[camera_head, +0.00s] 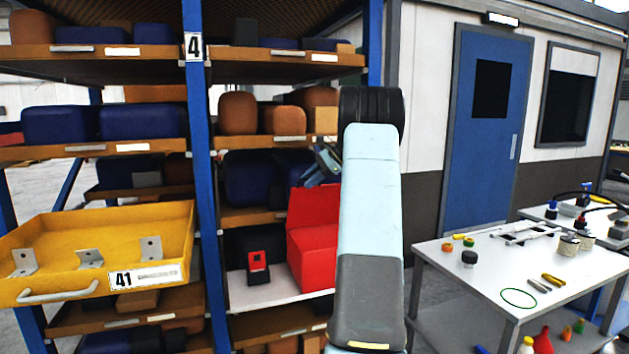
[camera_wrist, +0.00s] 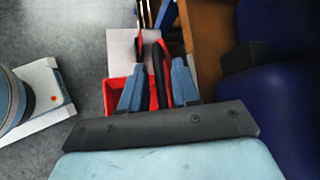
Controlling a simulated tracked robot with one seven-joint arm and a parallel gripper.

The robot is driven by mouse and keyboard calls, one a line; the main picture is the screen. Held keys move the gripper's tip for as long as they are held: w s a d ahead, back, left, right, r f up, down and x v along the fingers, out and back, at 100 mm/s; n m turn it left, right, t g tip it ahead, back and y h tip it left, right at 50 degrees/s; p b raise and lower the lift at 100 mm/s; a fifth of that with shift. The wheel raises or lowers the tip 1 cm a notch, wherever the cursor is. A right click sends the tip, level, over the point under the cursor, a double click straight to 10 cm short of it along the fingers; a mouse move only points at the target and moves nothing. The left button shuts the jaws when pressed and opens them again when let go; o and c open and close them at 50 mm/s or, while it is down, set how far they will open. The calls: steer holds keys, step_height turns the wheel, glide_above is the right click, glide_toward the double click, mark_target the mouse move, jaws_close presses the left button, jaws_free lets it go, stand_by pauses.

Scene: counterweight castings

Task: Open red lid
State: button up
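The red box (camera_head: 312,257) stands on a light shelf board in the rack, partly hidden behind my arm. A red panel (camera_head: 314,207), seemingly its lid, rises at the back of the box, tilted up. In the wrist view, part of the red box (camera_wrist: 117,97) shows beside and behind my fingers. My gripper (camera_head: 322,163) is near the top of the red panel in the head view. In the wrist view my gripper (camera_wrist: 158,68) has its two blue-grey fingers apart. A dark bar with red edges (camera_wrist: 157,75) lies between them, with gaps on both sides; contact is unclear.
A small black device with a red face (camera_head: 258,266) stands left of the box. A yellow drawer (camera_head: 60,241) with brackets juts out at left. Blue and brown cushions fill nearby shelves; a blue one (camera_wrist: 292,110) is close at right in the wrist view. A white table (camera_head: 480,285) stands at right.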

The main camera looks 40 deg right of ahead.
steer(key=shift+r, duration=0.15)
steer(key=v, duration=1.3)
steer(key=shift+s+d, duration=0.2)
steer(key=shift+r, duration=0.1)
